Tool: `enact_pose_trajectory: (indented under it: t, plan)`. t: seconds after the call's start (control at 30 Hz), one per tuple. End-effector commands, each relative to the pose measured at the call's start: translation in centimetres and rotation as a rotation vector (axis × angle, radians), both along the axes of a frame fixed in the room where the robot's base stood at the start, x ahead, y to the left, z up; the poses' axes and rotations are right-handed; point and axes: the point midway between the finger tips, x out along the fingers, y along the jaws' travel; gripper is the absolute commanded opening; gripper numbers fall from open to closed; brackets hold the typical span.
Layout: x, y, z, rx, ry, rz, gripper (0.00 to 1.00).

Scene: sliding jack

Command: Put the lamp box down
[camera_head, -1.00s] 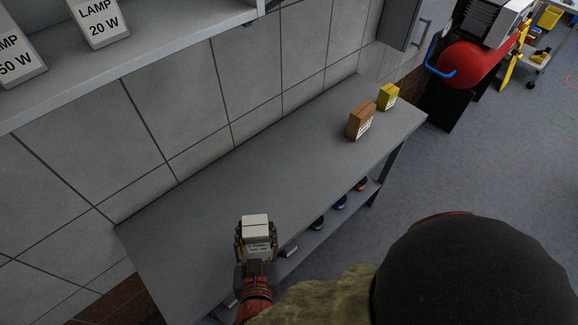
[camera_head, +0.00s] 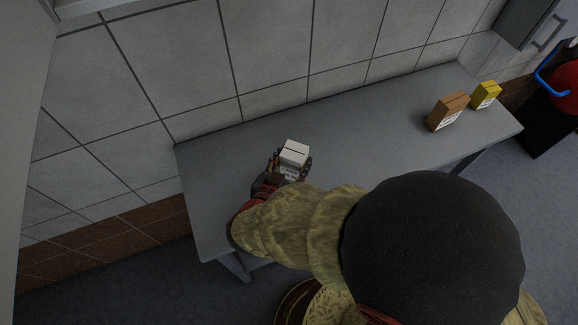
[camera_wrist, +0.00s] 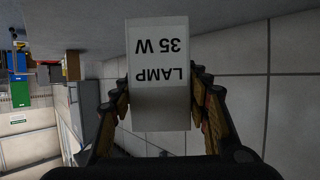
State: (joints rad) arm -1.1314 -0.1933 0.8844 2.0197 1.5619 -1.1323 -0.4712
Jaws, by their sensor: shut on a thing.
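The lamp box (camera_head: 293,153) is a small white box held in my gripper (camera_head: 289,166) over the left part of the grey table (camera_head: 370,140). In the wrist view the lamp box (camera_wrist: 158,100) shows the label "LAMP 35 W", upside down in the picture. The fingers of my gripper (camera_wrist: 160,108) press on it from both sides. The box's underside is hidden in the head view, so I cannot tell whether it touches the table.
A brown box (camera_head: 446,111) and a yellow box (camera_head: 486,95) stand at the table's right end. A tiled wall (camera_head: 270,50) runs along the back. The tabletop between my gripper and the brown box is clear.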

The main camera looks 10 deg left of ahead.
Motion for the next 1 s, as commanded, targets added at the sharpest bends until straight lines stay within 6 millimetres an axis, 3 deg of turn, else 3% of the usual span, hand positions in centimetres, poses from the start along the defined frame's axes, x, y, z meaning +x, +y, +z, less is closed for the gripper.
enact_pose_trajectory:
  t: [0.1,0.43,0.6,1.0]
  plan:
    - [1.1,0.9,-1.9,0.002,0.000,-0.001,0.17]
    - [2.4,1.9,-3.7,0.002,0.000,-0.001,0.17]
    - [2.4,1.9,-6.4,0.001,0.000,0.001,0.17]
    - [2.4,1.9,-6.8,0.001,-0.001,0.001,0.17]
